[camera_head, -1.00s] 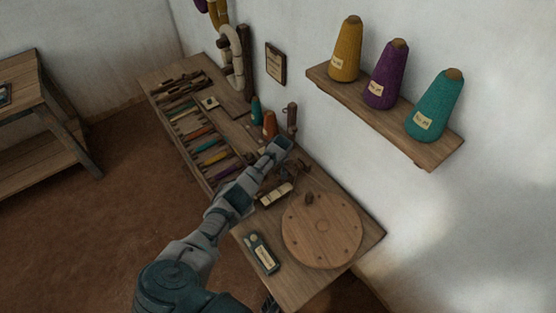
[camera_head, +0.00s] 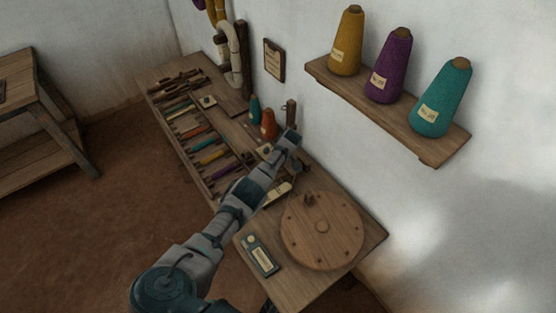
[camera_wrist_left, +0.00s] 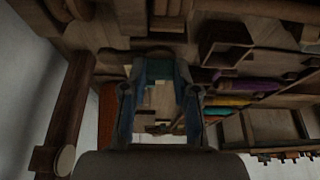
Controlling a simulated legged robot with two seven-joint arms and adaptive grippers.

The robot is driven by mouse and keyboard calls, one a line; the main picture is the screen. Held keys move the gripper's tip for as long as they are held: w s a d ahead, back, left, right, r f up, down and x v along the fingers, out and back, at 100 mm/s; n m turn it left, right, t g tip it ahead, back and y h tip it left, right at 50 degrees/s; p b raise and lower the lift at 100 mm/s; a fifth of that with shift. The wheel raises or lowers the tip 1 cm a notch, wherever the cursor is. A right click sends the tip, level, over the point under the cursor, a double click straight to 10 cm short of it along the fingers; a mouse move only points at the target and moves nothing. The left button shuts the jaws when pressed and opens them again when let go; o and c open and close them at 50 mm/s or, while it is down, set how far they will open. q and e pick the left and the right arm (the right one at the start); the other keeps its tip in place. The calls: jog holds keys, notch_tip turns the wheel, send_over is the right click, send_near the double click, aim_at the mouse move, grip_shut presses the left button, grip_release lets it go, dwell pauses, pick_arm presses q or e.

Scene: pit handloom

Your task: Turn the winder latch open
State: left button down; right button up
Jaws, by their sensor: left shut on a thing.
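My left arm reaches from the bottom of the head view to the wooden bench (camera_head: 291,280). My left gripper (camera_head: 297,166) is down beside the back edge of the round wooden disc (camera_head: 322,232), partly hidden by my wrist. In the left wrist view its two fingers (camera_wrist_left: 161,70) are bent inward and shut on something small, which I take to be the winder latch. The fingers cover it, so its shape and angle cannot be told. My right gripper is not in view.
A labelled dark device (camera_head: 260,255) lies beside the disc. An orange cone (camera_head: 269,125) and a teal cone (camera_head: 254,109) stand behind my wrist. A rack of coloured sticks (camera_head: 207,148) fills the far bench. A wall shelf (camera_head: 388,112) holds yellow, purple and teal cones.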

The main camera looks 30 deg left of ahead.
pick_arm(q)
jog(key=shift+w, duration=0.1)
jog(key=c, duration=0.9)
grip_release()
jog(key=v, duration=1.1)
jog(key=shift+d+r, duration=0.2)
jog(key=shift+r, duration=0.15)
jog(key=shift+f, duration=0.1)
